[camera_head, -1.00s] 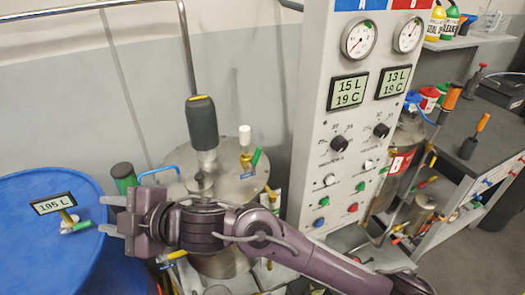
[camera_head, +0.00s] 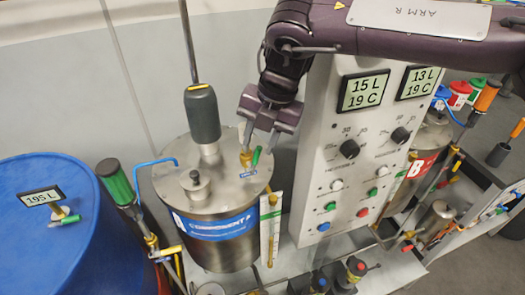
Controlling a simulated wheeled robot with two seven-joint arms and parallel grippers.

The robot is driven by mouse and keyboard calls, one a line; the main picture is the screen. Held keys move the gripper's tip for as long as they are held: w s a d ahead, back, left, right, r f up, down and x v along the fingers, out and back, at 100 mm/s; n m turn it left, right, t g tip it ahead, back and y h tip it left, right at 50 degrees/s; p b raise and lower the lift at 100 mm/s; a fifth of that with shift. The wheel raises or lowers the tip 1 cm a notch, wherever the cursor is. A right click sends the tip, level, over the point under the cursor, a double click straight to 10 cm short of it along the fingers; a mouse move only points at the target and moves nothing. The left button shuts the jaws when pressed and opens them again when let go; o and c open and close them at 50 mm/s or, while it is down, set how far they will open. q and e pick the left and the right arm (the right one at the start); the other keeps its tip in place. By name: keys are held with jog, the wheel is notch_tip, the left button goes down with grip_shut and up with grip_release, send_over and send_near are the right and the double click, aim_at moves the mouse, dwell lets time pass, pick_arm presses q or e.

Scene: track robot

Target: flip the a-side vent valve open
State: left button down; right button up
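The A-side tank (camera_head: 222,255) is a steel drum with a flat lid and a blue "COMPONENT" label. My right gripper (camera_head: 261,140) points down from the top right, directly over the valve. Its two fingers are spread, with the tips about level with the lever. The valve's upper part is hidden by the gripper, and I cannot tell whether a finger touches the lever. My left gripper is out of view.
A dark grey motor (camera_head: 202,115) stands on the lid left of the gripper. The control panel (camera_head: 345,205) with gauges and knobs rises close on the right. A blue drum (camera_head: 40,240) and a green-handled tool (camera_head: 115,182) stand at left.

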aim_at(256, 164)
jog(key=shift+w+d+r, duration=0.2)
jog(key=shift+d+r, duration=0.3)
jog(key=shift+d, duration=0.05)
jog(key=shift+a+f, duration=0.1)
jog(key=p+x, duration=0.2)
jog(key=x, duration=0.4)
jog(key=shift+w+f, duration=0.15)
jog(key=shift+f, duration=0.25)
jog(key=shift+w+a+f, duration=0.1)
jog(key=shift+f, duration=0.35)
